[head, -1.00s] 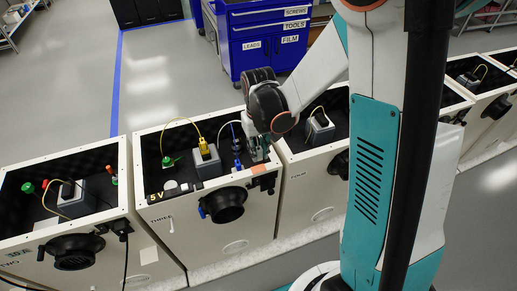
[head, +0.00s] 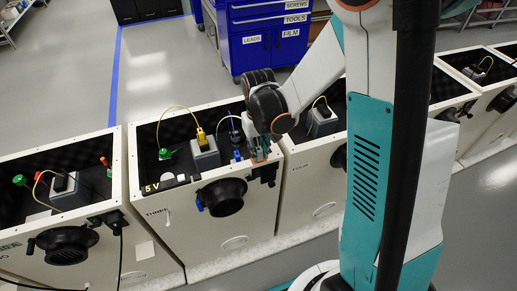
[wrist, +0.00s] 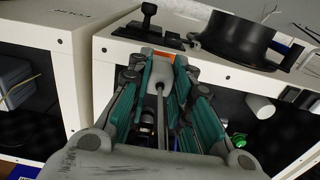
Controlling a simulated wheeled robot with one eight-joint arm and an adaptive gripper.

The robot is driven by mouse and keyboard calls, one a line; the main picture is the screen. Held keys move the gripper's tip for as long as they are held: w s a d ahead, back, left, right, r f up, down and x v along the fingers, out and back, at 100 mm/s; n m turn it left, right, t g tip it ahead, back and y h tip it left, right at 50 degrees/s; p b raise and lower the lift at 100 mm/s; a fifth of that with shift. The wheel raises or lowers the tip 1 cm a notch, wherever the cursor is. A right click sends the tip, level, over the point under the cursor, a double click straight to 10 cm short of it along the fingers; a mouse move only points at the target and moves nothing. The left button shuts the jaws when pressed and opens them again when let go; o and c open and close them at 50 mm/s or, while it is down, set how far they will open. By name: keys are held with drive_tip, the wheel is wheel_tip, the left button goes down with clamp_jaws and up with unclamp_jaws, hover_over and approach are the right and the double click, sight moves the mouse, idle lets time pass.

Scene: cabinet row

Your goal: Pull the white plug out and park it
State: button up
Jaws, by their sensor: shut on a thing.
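My gripper (head: 261,154) is at the front right corner of the open cabinet marked THREE (head: 194,232), close above its front rim. In the wrist view its teal fingers (wrist: 160,82) are shut on a pale, rounded piece with a thin stem, apparently the white plug (wrist: 160,76). An orange patch (wrist: 157,54) on the cabinet rim lies just beyond the fingertips. A whitish lead (head: 229,117) arches from beside a blue plug (head: 237,156) toward my gripper. The plug's far end is hidden, so I cannot tell whether it touches the rim.
A yellow plug (head: 201,135) with a yellow lead stands on a grey block (head: 205,155) in the same cabinet. A green plug (head: 165,154) is further left. A black round port (head: 221,197) sticks out of the front. Neighbouring cabinets stand close on both sides.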

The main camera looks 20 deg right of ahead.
drive_tip(key=o, duration=1)
wheel_tip(320, 180, up, 12)
drive_tip(key=s+r+t, duration=0.2)
drive_tip(key=s, duration=0.3)
drive_tip(key=s+r+t, duration=0.2)
drive_tip(key=s+r, duration=0.1)
drive_tip(key=s, duration=0.2)
drive_tip(key=s+r+t, duration=0.3)
drive_tip(key=s, duration=0.2)
drive_tip(key=shift+r, duration=0.2)
